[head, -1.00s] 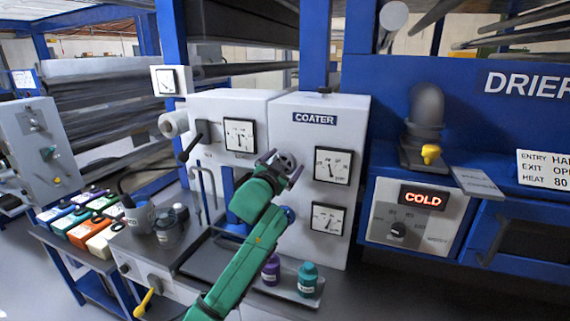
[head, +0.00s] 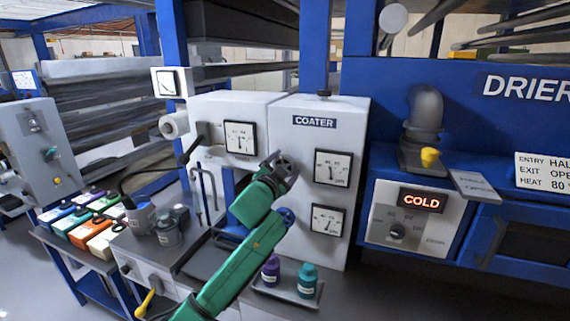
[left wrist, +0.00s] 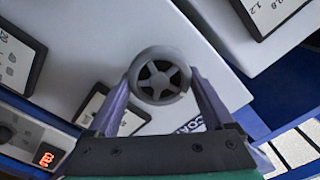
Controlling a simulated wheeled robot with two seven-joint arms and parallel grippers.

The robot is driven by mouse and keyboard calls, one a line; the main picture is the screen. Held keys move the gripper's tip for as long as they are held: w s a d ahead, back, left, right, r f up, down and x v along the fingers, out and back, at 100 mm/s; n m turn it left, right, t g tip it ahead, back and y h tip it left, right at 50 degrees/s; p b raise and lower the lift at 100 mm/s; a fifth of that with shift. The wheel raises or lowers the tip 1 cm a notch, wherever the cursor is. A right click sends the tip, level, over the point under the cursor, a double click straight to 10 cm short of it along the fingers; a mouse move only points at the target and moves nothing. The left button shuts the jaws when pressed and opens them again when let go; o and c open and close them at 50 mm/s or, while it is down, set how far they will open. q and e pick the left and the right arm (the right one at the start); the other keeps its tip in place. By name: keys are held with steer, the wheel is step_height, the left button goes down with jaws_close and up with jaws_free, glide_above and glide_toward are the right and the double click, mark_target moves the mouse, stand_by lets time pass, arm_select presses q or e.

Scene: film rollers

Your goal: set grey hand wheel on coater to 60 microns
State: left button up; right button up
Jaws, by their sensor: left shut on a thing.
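The grey hand wheel (left wrist: 160,76), a spoked ring, is on the front of the white coater cabinet (head: 305,148). In the left wrist view it sits between the two purple fingers. My left gripper (head: 284,167), on a green arm, is shut on the wheel and mostly hides it in the head view. Right of the wheel is an upper dial gauge (head: 333,168), with a lower gauge (head: 327,220) beneath it. Their markings are too small to read surely. My right gripper is not in view.
Another gauge (head: 240,138) is on the cabinet to the left. Purple (head: 271,270) and teal (head: 307,280) bottles stand on a tray below my left arm. The blue drier (head: 470,110), with its COLD display (head: 423,199), is at the right. Coloured boxes (head: 85,222) stand at the left.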

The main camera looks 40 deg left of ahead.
arm_select(q)
steer(key=m+p, duration=0.1)
steer(key=m, duration=0.3)
steer(key=shift+m, duration=0.3)
steer(key=shift+d+f+m+p, duration=0.15)
steer(key=shift+m+p, duration=0.55)
steer(key=shift+m, duration=1.2)
steer(key=o, duration=1.1)
steer(key=shift+w, duration=0.1)
